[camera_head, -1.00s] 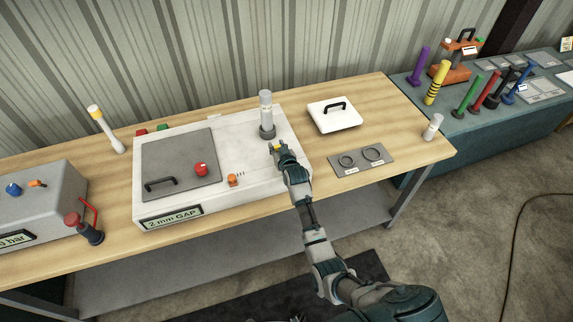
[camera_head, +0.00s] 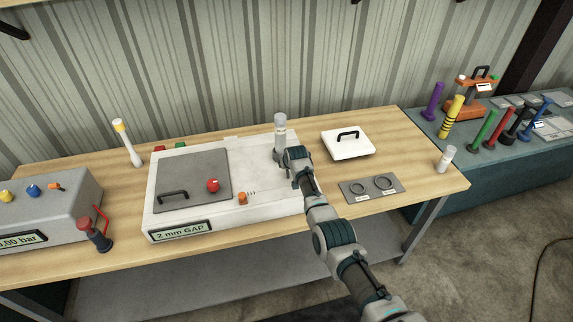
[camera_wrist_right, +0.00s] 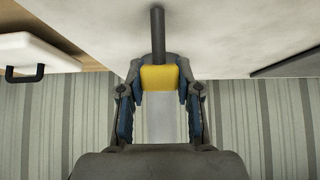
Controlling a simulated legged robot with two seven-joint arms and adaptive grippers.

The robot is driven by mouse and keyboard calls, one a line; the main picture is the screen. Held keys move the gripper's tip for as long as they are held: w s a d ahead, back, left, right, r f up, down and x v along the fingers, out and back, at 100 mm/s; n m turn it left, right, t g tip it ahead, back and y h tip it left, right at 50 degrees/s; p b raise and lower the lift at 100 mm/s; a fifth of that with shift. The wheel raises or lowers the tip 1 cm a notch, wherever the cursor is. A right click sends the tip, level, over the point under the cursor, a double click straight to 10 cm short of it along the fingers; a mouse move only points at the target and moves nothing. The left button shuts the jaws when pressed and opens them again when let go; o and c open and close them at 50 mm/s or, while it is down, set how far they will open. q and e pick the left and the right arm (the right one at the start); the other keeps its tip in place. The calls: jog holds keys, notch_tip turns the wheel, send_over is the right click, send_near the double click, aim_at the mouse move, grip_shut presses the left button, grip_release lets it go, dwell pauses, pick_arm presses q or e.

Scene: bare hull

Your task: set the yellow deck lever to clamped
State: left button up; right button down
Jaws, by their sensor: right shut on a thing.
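The yellow deck lever shows in the right wrist view as a yellow grip (camera_wrist_right: 160,78) on a dark rod (camera_wrist_right: 158,35) rising from a pale surface. My right gripper (camera_wrist_right: 160,88) has its blue-padded fingers on both sides of the grip, shut on it. In the head view my right gripper (camera_head: 293,160) is over the right part of the white box (camera_head: 255,170), beside an upright grey cylinder (camera_head: 280,130). The lever is hidden behind the gripper there, and I cannot read its setting. My left gripper is not in view.
On the box are a grey hatch (camera_head: 195,180) with a black handle, a red knob (camera_head: 213,185), an orange switch (camera_head: 242,198) and a "2 mm GAP" display (camera_head: 182,231). A white lid (camera_head: 347,145) and a two-ring plate (camera_head: 371,188) lie to the right.

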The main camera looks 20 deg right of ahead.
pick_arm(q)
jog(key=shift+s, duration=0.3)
pick_arm(e)
jog(key=c, duration=1)
grip_release()
jog(key=shift+w, duration=0.1)
jog(key=shift+o, duration=1.2)
jog(key=shift+w+f, duration=0.2)
jog(key=shift+w, duration=0.05)
jog(key=shift+s+r, duration=0.25)
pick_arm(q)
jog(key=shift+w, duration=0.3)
pick_arm(e)
jog(key=v, duration=1.1)
jog(key=shift+w+r, duration=0.1)
jog(key=shift+r, duration=0.05)
